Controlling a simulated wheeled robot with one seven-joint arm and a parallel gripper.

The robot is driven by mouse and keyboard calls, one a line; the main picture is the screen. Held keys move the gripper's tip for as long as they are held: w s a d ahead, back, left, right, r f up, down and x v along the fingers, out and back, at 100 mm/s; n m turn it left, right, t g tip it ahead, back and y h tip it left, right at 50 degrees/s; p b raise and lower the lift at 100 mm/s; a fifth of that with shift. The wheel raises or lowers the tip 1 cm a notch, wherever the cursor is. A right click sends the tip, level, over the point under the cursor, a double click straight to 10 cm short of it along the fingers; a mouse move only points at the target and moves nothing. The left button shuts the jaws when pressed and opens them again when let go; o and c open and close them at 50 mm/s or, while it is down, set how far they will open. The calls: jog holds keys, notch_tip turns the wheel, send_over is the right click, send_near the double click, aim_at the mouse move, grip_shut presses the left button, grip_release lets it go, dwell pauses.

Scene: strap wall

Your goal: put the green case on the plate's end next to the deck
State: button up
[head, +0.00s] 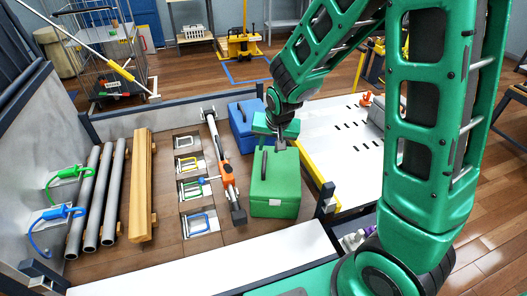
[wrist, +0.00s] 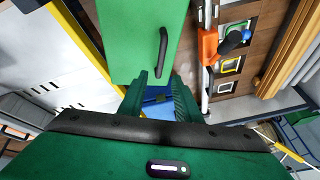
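The green case (head: 275,190) stands on the wooden deck (head: 160,225), with a dark handle on its top. It also fills the upper middle of the wrist view (wrist: 130,40). My gripper (head: 279,146) is over the far end of the case, near the handle's far end. In the wrist view the two green fingers (wrist: 160,95) are apart with nothing between them; a blue case shows beyond. The white slotted plate (head: 335,150) lies to the right of the deck, with a yellow strip along its near-left edge.
The blue case (head: 243,125) stands just behind the green one. An orange-and-black strap bar (head: 222,165) lies close to its left. Colored strap fittings (head: 190,188), a wooden beam (head: 142,185) and grey pipes (head: 98,200) are farther left. An orange item (head: 366,99) sits on the plate's far part.

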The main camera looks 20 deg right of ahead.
jog(key=shift+v, duration=1.25)
